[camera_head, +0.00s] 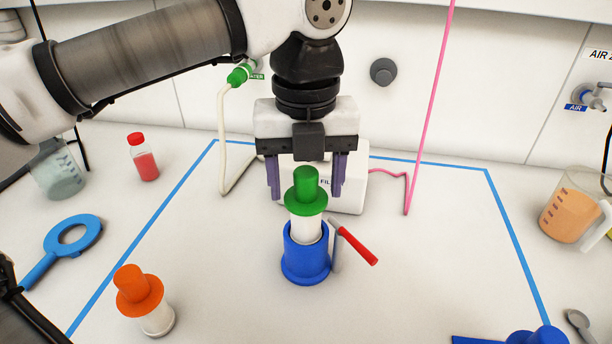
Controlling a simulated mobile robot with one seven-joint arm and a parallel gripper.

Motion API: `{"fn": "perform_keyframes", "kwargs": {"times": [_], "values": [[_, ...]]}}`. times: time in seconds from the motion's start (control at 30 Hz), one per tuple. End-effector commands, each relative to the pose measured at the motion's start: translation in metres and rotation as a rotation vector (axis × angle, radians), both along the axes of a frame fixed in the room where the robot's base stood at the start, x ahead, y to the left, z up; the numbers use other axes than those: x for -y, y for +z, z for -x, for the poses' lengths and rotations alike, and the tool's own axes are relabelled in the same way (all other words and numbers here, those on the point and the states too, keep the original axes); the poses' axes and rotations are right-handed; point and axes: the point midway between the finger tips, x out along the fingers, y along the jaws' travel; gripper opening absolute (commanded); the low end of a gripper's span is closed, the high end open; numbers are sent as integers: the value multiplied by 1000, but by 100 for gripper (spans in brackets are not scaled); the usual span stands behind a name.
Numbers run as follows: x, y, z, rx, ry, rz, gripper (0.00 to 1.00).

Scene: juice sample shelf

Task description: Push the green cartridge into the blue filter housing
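The green cartridge (306,200) has a green knob and flange over a white body. It stands upright with its lower part inside the blue filter housing (306,266). Some of the white body shows above the housing rim, below the green flange. My gripper (307,182) points down just behind and above the cartridge. Its two purple fingers are spread wide, one on each side of the green knob, with gaps visible between. A red-handled lever (358,245) sticks out at the right side of the housing. How deep the cartridge sits is hidden by the housing wall.
An orange-topped cartridge (143,302) stands front left. A white box (352,188) sits behind the housing. A beaker (570,214) stands right. Blue tape outlines a mostly clear work area.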

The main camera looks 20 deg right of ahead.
Motion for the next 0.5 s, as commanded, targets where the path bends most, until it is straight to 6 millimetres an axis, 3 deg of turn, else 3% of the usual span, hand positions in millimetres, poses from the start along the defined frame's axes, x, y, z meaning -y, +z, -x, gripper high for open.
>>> {"fn": "perform_keyframes", "kwargs": {"times": [0.13, 0.5], "values": [[0, 0, 0, 0, 0, 0, 79], [0, 7, 0, 1, 1, -1, 79]]}}
